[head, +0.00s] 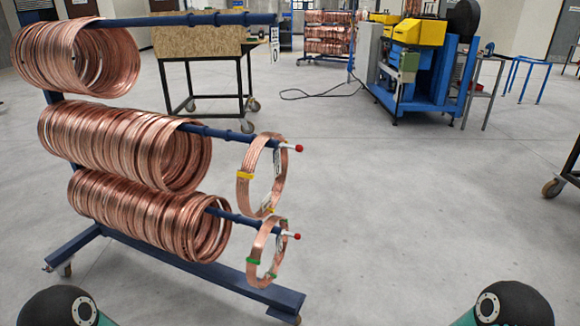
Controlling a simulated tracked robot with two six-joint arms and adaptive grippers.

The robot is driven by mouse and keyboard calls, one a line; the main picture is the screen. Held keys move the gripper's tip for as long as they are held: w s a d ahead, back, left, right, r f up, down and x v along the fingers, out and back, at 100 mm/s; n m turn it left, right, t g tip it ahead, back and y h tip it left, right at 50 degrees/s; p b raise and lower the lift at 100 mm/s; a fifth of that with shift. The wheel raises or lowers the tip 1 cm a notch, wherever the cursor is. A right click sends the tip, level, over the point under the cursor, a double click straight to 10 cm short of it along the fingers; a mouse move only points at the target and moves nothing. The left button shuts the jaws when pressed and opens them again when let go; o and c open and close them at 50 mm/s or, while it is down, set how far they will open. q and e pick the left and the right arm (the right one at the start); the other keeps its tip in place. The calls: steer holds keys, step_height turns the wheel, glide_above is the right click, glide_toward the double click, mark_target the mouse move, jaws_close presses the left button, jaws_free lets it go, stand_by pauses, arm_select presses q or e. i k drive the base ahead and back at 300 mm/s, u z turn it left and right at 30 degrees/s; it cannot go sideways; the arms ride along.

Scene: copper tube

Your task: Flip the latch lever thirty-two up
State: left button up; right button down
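A blue rack on the left carries copper tube coils on three bars. A small pale lever with a red ball tip (298,148) sticks out at the end of the middle bar, about level. A similar lever with a red tip (296,236) is at the end of the lower bar. White number plates hang near the bar ends: the top plate (274,45) is in clear view, while the middle plate (278,162) is partly behind a coil. I cannot read which is thirty-two. Neither gripper is in view; only parts of my arms show at the bottom corners.
Loose coils with coloured bands, one upper (243,176) and one lower (254,262), hang near the bar ends. The rack's blue foot (230,284) with castors reaches toward me. A blue and yellow machine (415,70) stands farther back. The floor right of the rack is clear.

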mark_target(298, 147)
steer(key=k, duration=0.4)
steer(key=z, duration=0.2)
steer(key=i, duration=1.25)
steer(key=u, duration=0.7)
